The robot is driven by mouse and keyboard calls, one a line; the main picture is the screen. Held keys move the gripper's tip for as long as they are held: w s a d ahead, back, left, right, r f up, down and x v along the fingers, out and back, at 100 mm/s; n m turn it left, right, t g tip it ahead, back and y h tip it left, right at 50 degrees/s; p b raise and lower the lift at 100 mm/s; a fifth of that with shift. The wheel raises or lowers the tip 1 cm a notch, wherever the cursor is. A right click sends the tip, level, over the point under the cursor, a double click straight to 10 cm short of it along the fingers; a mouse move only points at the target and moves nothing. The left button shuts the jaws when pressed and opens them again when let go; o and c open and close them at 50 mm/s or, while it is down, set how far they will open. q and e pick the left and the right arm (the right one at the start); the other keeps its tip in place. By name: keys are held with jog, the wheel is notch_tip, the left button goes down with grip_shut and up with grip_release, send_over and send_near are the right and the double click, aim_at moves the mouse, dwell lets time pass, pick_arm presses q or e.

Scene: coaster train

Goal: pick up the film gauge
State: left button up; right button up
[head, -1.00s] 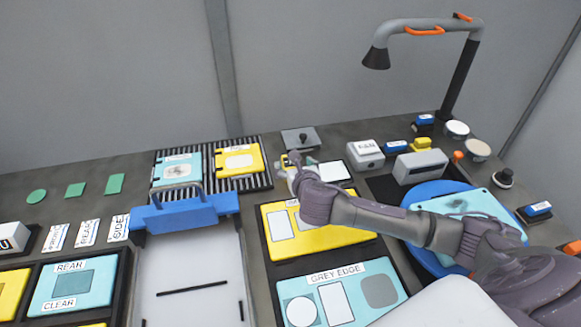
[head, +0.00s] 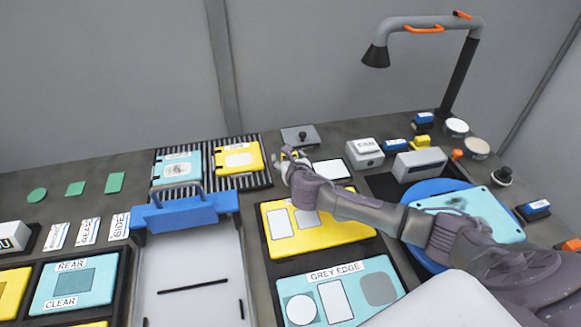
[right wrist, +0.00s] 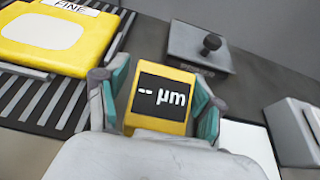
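The film gauge (right wrist: 160,100) is a small yellow block with a black display reading "-- µm". In the right wrist view it stands between the two fingers of my right gripper (right wrist: 158,98). The fingers are spread on either side of it, with narrow gaps seeming to show between pads and gauge. In the head view my right gripper (head: 287,157) is at the back of the bench, right of the ribbed rack, and mostly hides the gauge. My left gripper is not in view.
The ribbed rack (head: 208,186) with a yellow FINE plate (head: 240,160) is left of the gripper. A grey plate with a black knob (head: 301,137) is behind. A white pad (head: 333,169) and a FAN box (head: 364,153) are to the right.

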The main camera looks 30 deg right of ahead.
jog(key=c, duration=1.1)
